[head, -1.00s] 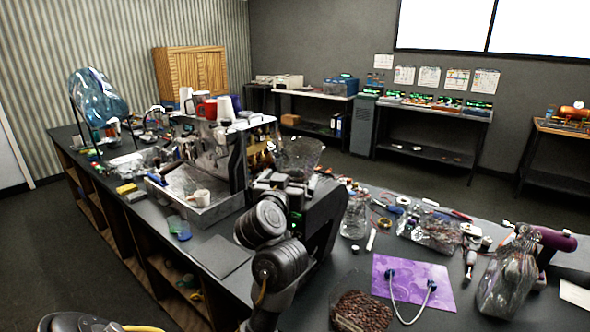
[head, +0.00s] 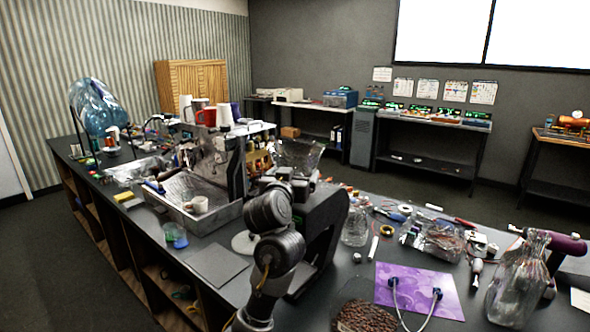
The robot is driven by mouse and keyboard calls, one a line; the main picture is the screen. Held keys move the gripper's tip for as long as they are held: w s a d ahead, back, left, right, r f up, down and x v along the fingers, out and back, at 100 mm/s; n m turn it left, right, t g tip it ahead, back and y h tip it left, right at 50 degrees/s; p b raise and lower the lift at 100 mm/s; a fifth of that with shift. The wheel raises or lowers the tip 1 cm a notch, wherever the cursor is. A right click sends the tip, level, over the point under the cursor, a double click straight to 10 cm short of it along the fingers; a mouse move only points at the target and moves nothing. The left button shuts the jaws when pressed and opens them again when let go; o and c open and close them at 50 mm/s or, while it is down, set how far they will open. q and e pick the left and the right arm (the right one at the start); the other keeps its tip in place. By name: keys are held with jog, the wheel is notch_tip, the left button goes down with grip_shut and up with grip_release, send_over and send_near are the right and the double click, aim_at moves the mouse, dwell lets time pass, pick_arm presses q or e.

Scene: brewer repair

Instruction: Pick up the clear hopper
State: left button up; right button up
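The clear hopper (head: 298,153) is a see-through, wide-mouthed funnel, upright on top of the dark machine (head: 322,228) near the middle of the head view. My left arm comes up from below, left of centre. Its gripper (head: 290,183) is just below the hopper, in front of the machine's upper part. The dark fingers blend into the machine, so I cannot tell whether they are open or touch the hopper. My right gripper is out of view.
A metal espresso machine (head: 215,178) with a white cup stands left of my arm. A glass jar (head: 355,226), a purple mat (head: 420,287), a coffee-bean container (head: 365,316) and a glass carafe (head: 513,283) crowd the right side. A flat dark pad (head: 217,264) lies in front.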

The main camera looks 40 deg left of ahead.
pick_arm(q)
jog(key=shift+r, duration=0.1)
jog(key=shift+r, duration=0.3)
notch_tip(320, 180, up, 9)
jog(key=p, duration=0.7)
jog(key=shift+r, duration=0.15)
